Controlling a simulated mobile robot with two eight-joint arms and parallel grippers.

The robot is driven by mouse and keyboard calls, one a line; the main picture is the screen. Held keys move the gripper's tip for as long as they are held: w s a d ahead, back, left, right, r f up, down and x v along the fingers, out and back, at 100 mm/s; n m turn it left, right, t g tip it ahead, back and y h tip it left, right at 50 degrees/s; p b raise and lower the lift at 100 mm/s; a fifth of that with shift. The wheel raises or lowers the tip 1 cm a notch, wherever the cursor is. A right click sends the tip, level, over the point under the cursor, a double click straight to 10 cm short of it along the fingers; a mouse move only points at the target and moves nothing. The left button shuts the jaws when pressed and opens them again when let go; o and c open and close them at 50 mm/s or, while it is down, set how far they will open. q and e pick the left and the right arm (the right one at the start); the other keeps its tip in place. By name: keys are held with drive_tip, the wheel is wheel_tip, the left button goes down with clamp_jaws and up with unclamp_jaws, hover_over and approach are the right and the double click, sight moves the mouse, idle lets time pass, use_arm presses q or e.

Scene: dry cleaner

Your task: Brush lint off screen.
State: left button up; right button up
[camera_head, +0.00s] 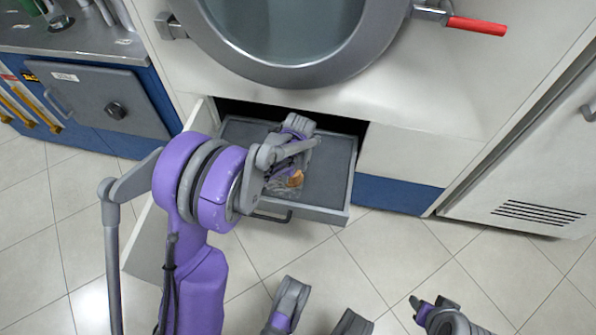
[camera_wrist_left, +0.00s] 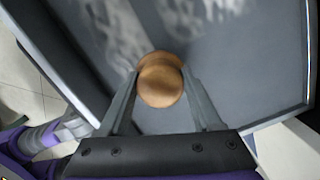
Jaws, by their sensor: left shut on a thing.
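The lint screen (camera_head: 333,165) is the flat dark grey panel inside the pulled-out drawer (camera_head: 325,214) below a round machine door. My left gripper (camera_head: 294,176) is over the screen, shut on the wooden handle of a brush (camera_head: 296,179). In the left wrist view the brush's round tan knob (camera_wrist_left: 160,82) sits between the two fingers of my left gripper (camera_wrist_left: 160,88). The brush's bristles are hidden. Pale lint (camera_wrist_left: 110,38) lies in streaky patches on the screen (camera_wrist_left: 240,75) beyond the knob. My right gripper (camera_head: 418,304) is low at the bottom right; its finger opening is unclear.
The round door (camera_head: 285,75) with a red handle (camera_head: 476,26) is above the drawer. An open white flap (camera_head: 150,235) stands left of the drawer. A blue and grey cabinet (camera_head: 100,100) is at the left. The tiled floor (camera_head: 400,235) right of the drawer is clear.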

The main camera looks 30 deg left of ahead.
use_arm(q)
drive_tip(key=shift+s+a, duration=0.25)
drive_tip(key=shift+a, duration=0.55)
drive_tip(key=shift+s+a, duration=0.2)
drive_tip(key=shift+a, duration=0.55)
drive_tip(key=shift+s+a, duration=0.25)
drive_tip(key=shift+a, duration=0.55)
drive_tip(key=shift+s+a+f, duration=0.1)
drive_tip(key=shift+s+a, duration=0.15)
drive_tip(key=shift+a, duration=0.6)
drive_tip(key=shift+s+a, duration=0.25)
drive_tip(key=shift+a, duration=0.6)
drive_tip(key=shift+s+a+p, duration=0.15)
drive_tip(key=shift+s+a, duration=0.2)
drive_tip(key=shift+a, duration=0.8)
drive_tip(key=shift+s+a+p, duration=0.1)
drive_tip(key=shift+s+a, duration=0.2)
drive_tip(key=shift+a, duration=0.85)
drive_tip(key=shift+s+a+p, duration=0.15)
drive_tip(key=shift+s+a, duration=0.2)
drive_tip(key=shift+a, duration=0.8)
drive_tip(key=shift+s+a, duration=0.25)
drive_tip(key=shift+a, duration=0.6)
drive_tip(key=shift+s+a, duration=0.25)
drive_tip(key=shift+a, duration=0.6)
drive_tip(key=shift+r+p, duration=0.5)
drive_tip(key=shift+r, duration=0.1)
drive_tip(key=shift+r+p, duration=1.55)
drive_tip(key=shift+r, duration=0.9)
